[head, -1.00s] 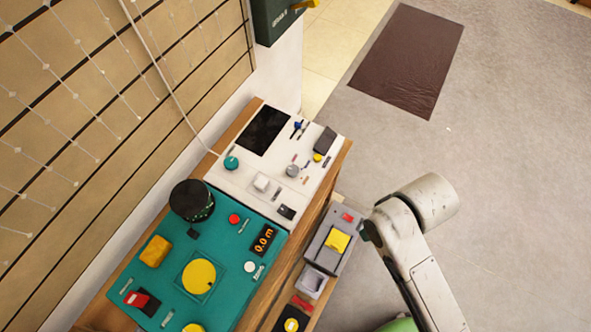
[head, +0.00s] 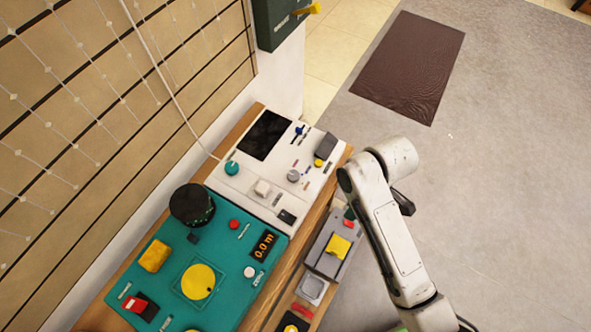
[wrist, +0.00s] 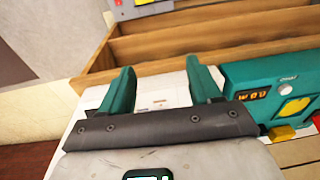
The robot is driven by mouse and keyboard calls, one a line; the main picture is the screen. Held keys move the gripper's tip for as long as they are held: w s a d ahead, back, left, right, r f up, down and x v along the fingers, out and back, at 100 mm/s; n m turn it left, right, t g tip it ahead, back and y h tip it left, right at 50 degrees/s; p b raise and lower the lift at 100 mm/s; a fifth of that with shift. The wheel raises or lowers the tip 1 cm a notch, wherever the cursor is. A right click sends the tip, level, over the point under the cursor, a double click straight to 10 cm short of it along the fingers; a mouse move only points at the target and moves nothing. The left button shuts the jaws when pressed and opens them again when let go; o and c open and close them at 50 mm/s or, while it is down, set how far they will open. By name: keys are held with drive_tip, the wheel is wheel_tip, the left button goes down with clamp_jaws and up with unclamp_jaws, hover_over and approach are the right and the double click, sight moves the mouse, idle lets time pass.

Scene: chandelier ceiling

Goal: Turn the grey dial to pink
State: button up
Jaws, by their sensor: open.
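The grey dial (head: 293,176) is a small round knob on the white panel (head: 228,186) in the head view. Small coloured marks lie around it, too small to read, and I cannot tell which is pink or where the dial points. My gripper (wrist: 160,88) shows in the wrist view with two teal fingers apart and nothing between them. Beyond the fingers lies part of the white panel (wrist: 160,100); I cannot make out the dial there. In the head view my arm is right of the panel, apart from the dial, and the fingers are not clearly visible.
A yellow knob (head: 318,162), a dark block (head: 326,145), a blue-topped lever (head: 299,131) and a teal knob (head: 231,168) share the white panel. A teal console (head: 225,285) adjoins it. A grey box with a yellow switch (head: 339,247) sits lower right. Open floor lies right.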

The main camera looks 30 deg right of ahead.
drive_tip(key=w+a+n+y, duration=0.1)
drive_tip(key=w+n+y, duration=0.1)
drive_tip(key=w+n, duration=0.7)
drive_tip(key=n+g+y, duration=0.1)
drive_tip(key=n, duration=0.3)
approach(294, 175)
drive_tip(key=b+x, duration=0.3)
drive_tip(key=x, duration=0.5)
drive_tip(key=shift+y, duration=0.3)
drive_tip(key=c, duration=1)
